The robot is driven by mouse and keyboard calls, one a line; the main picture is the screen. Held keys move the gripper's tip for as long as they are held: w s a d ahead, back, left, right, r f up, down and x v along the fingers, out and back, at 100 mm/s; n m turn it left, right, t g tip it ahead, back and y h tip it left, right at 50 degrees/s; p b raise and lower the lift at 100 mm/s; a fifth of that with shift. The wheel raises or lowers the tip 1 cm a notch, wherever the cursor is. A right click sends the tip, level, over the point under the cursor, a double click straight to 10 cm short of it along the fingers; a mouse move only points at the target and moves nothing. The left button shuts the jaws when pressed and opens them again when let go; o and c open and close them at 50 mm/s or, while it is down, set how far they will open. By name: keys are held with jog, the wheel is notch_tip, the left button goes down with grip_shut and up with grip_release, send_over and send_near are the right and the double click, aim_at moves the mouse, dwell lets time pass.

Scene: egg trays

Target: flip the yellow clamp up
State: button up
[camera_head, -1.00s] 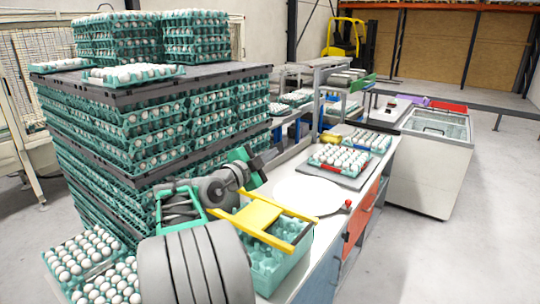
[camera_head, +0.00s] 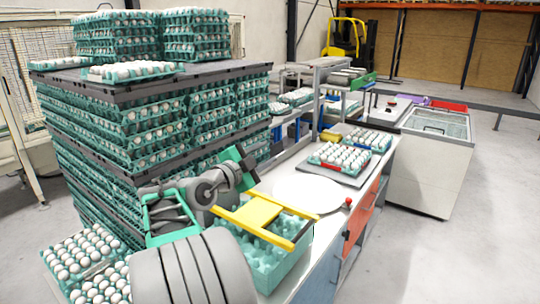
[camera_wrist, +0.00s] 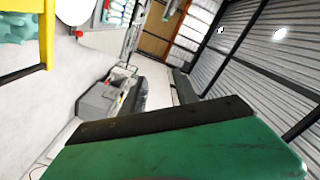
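The yellow clamp (camera_head: 258,212) is a frame with a broad middle plate and two bars. It lies across the top of an open teal egg-tray stack (camera_head: 275,258) at the near end of the bench. Part of it also shows at the upper left in the wrist view (camera_wrist: 48,32). My gripper (camera_head: 238,168), with dark green fingers, is raised behind and left of the clamp, apart from it. In the wrist view one green finger with a dark pad fills the bottom; the other finger is out of sight, so the opening cannot be judged. Nothing is seen held.
A tall stack of egg trays (camera_head: 160,125) stands close on the left. Trays of white eggs (camera_head: 85,255) lie at the lower left. A white round plate (camera_head: 310,195) and an egg tray (camera_head: 340,158) are farther along the bench. A red knob (camera_head: 348,201) is at its edge.

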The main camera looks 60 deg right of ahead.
jog(key=a, duration=0.3)
jog(key=a+b, duration=0.1)
jog(key=shift+w+a, duration=0.35)
jog(key=shift+a, duration=0.05)
